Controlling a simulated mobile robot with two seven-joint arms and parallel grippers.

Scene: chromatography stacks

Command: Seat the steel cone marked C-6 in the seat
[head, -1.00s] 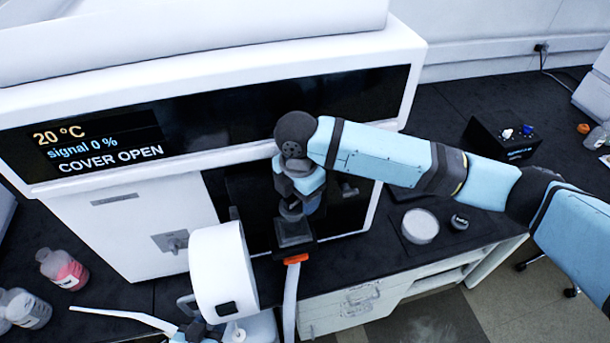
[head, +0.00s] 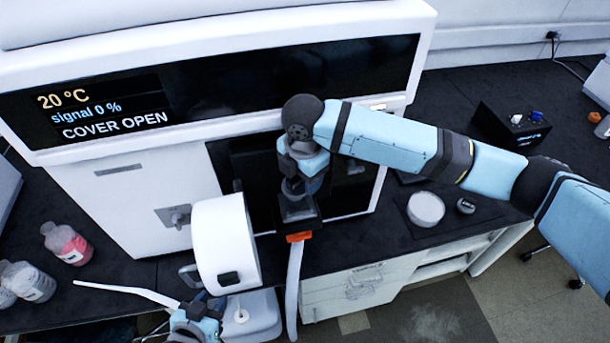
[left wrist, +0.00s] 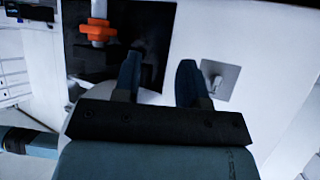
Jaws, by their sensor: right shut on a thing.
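My right gripper (head: 298,208) points down before the dark opening (head: 345,180) in the white instrument's front. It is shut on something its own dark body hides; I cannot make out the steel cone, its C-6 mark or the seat. Just below it is an orange piece (head: 299,237) on a pale tube (head: 293,290); the orange piece also shows in the left wrist view (left wrist: 97,31). My left gripper (head: 213,303) is low, beside a white drum-shaped part (head: 222,235) with a black handle. In the left wrist view its two fingers (left wrist: 160,75) are apart, with nothing clearly between them.
The instrument's display (head: 100,110) reads 20 °C, signal 0 %, COVER OPEN. Bottles (head: 68,245) stand at the left. A round pale lid (head: 426,208) and a small dark cap (head: 466,206) lie on a mat at the right. A black box (head: 512,128) stands farther back.

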